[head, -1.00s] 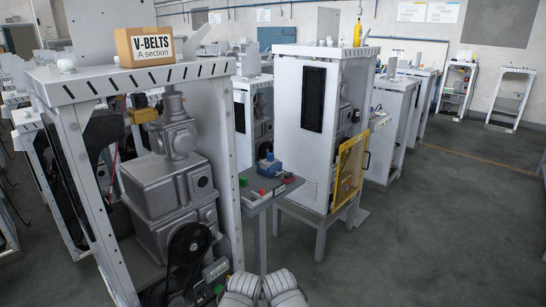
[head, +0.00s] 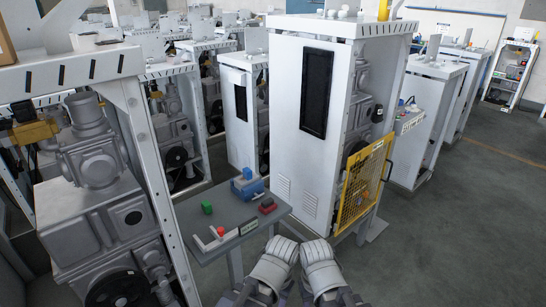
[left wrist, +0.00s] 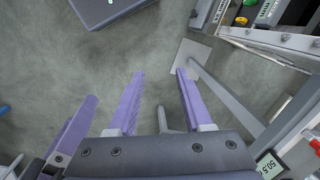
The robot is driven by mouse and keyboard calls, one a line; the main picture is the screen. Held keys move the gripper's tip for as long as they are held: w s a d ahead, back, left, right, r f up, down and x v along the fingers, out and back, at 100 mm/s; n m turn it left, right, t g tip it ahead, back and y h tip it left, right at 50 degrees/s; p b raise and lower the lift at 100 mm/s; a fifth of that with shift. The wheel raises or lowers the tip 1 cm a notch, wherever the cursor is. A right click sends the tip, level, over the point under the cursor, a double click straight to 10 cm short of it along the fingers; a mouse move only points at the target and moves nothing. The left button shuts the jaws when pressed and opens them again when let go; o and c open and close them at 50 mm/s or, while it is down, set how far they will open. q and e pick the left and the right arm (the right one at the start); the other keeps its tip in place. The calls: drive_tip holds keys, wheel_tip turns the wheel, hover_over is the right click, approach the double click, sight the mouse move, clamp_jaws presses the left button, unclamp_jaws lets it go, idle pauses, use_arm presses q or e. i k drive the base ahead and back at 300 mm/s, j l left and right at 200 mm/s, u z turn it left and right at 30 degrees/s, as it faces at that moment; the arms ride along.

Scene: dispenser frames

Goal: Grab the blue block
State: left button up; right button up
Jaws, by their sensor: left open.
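A blue block-like object (head: 246,189) sits near the back of a small grey table (head: 190,222) in the head view, with a smaller blue piece (head: 247,173) on top. I cannot tell if the two are separate. My left gripper (left wrist: 160,73) shows in the left wrist view with two purple fingers apart and nothing between them, over bare floor. The blue block is not identifiable there. Another purple finger (left wrist: 72,130) at the left of that view seems to belong to my right gripper; its opening cannot be told. Neither gripper's fingers are clear in the head view.
A green block (head: 207,207), a red object (head: 267,206) and a red knob (head: 220,231) share the table. A tall white cabinet (head: 300,110) with a yellow mesh door (head: 362,185) stands behind right; a machine frame (head: 155,170) stands left. Floor at right is clear.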

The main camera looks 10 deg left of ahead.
sight(247, 172)
drive_tip(key=i+l, duration=0.35)
drive_tip(key=i, duration=0.15)
drive_tip(key=i+l, duration=0.3)
drive_tip(key=i, duration=0.2)
drive_tip(key=l+z, duration=0.05)
